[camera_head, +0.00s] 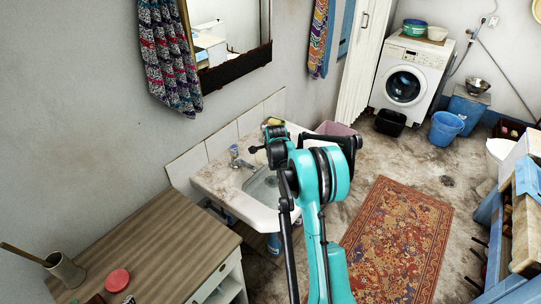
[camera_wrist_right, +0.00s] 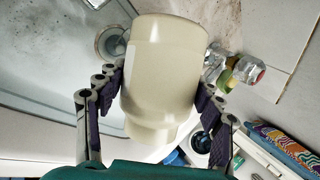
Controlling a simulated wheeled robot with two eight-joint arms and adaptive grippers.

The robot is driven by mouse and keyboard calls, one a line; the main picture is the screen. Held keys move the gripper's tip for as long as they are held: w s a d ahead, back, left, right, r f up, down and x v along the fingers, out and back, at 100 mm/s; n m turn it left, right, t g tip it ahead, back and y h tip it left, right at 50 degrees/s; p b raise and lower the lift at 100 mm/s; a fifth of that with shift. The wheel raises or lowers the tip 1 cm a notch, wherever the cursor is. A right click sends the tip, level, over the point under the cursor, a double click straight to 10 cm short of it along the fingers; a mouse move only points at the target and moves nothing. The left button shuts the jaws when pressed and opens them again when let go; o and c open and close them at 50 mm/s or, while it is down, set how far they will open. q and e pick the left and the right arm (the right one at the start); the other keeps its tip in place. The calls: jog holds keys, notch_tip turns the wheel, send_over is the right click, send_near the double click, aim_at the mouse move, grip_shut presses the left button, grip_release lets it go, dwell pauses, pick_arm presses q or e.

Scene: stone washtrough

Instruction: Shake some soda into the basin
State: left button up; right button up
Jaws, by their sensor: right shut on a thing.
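The basin (camera_head: 228,187) is a pale washbasin against the wall at the middle of the head view. My right arm reaches over it and hides part of it. In the right wrist view the basin (camera_wrist_right: 45,60) lies beneath, with its round drain at the upper left. My right gripper (camera_wrist_right: 160,90) is shut on a cream container (camera_wrist_right: 165,70), with a purple-padded finger on either side. Its label is only partly turned to the camera, and I see no powder falling. The container's tilt is hard to tell. My left gripper is out of view.
A metal tap (camera_head: 236,156) with clear handles stands at the basin's wall side. A wooden-topped cabinet (camera_head: 150,240) with a red round item (camera_head: 117,280) stands at the near left. A patterned rug (camera_head: 397,240) lies on the floor to the right.

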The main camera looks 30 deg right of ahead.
jog(key=shift+f, duration=0.1)
dwell(0.6)
jog(key=shift+d+f+t+y+b, duration=0.1)
jog(key=shift+t+y+b, duration=0.2)
jog(key=shift+t+b, duration=0.1)
dwell(0.6)
jog(key=shift+s+d+f+m+y+b, duration=0.1)
jog(key=shift+s+f+m+y+b, duration=0.05)
jog(key=shift+f+m+y+b, duration=0.2)
jog(key=shift+r+t, duration=0.1)
jog(key=shift+t, duration=0.3)
dwell(1.4)
